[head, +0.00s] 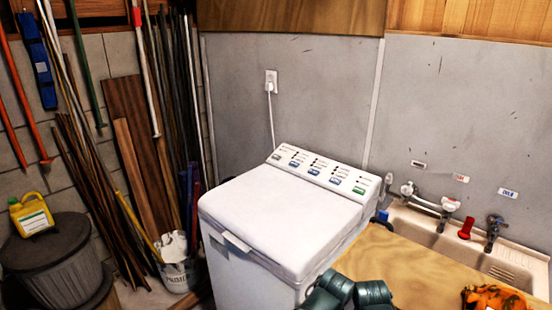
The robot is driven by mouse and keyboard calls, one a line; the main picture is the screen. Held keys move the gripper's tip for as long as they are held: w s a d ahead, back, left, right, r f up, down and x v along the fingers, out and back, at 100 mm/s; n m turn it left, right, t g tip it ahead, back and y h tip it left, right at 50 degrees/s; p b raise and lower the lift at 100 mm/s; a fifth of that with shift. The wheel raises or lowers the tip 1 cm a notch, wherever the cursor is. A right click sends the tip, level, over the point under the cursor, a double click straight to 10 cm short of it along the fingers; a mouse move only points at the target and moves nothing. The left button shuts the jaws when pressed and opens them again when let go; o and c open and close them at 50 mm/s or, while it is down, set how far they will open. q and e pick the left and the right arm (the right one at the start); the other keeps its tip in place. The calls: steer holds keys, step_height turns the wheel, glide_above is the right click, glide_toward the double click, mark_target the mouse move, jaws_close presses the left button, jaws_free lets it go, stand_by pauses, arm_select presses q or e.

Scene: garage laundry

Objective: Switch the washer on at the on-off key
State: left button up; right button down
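The washer (262,220) is a white top-loading machine against the grey wall, near the middle of the head view. Its lid is closed. A sloped control panel (325,172) runs along its back edge with a row of several keys and small dark markings. The leftmost key (277,157) looks grey, the middle ones look blue, and the rightmost key (359,190) looks green. The key labels are too small to read, so I cannot tell which is the on-off key. Neither of my grippers shows in the head view.
A wooden board (410,270) and a sink (455,243) with taps lie right of the washer. Two dark green rounded shapes (350,291) show at the bottom edge. A bucket (178,272), poles and a lidded bin (50,255) stand left. A plug (271,86) sits in the wall socket.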

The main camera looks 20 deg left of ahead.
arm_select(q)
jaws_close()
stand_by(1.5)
